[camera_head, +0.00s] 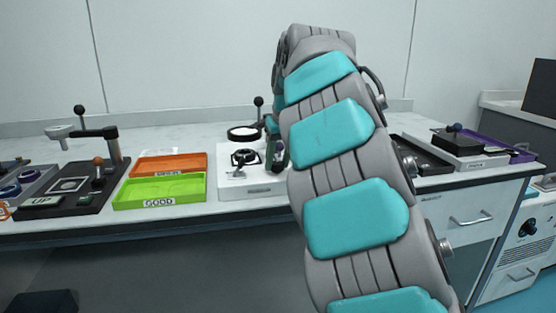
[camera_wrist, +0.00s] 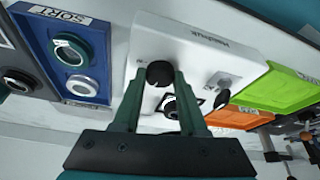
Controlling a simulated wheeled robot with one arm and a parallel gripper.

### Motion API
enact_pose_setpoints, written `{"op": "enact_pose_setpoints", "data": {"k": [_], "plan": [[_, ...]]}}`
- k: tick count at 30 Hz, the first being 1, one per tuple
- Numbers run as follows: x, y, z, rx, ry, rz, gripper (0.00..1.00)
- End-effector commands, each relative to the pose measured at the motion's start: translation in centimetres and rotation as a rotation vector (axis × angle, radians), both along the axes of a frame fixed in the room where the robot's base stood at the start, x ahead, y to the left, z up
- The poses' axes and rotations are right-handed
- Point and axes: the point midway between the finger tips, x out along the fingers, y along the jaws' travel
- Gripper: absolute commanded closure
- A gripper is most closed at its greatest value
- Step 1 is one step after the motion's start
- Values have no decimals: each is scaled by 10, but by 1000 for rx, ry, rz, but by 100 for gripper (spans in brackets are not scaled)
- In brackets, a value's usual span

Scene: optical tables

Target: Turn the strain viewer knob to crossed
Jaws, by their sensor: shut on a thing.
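The strain viewer is a white box (camera_head: 240,180) on the bench in the head view, partly hidden by my arm. It also shows in the wrist view (camera_wrist: 205,45), seen from above and turned around. Its round black knob (camera_wrist: 160,73) sits between my gripper's fingertips. My gripper (camera_wrist: 159,82) has dark green fingers, shut on the knob from both sides. The knob's pointer and any setting marks cannot be read. A black clamp-like holder (camera_head: 245,158) stands on the box, with a black ring (camera_head: 243,133) behind it.
A green tray marked GOOD (camera_head: 160,191) and an orange tray (camera_head: 170,163) lie left of the box. A black stand (camera_head: 75,200) is farther left. In the wrist view, a blue tray (camera_wrist: 98,40) with ringed parts lies on the box's other side.

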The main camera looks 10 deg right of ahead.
Motion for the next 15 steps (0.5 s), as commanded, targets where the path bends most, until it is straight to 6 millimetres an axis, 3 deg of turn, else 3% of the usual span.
{"op": "enact_pose_setpoints", "data": {"k": [15], "plan": [[0, 1, 0, 0, 0, -52, 100]]}}
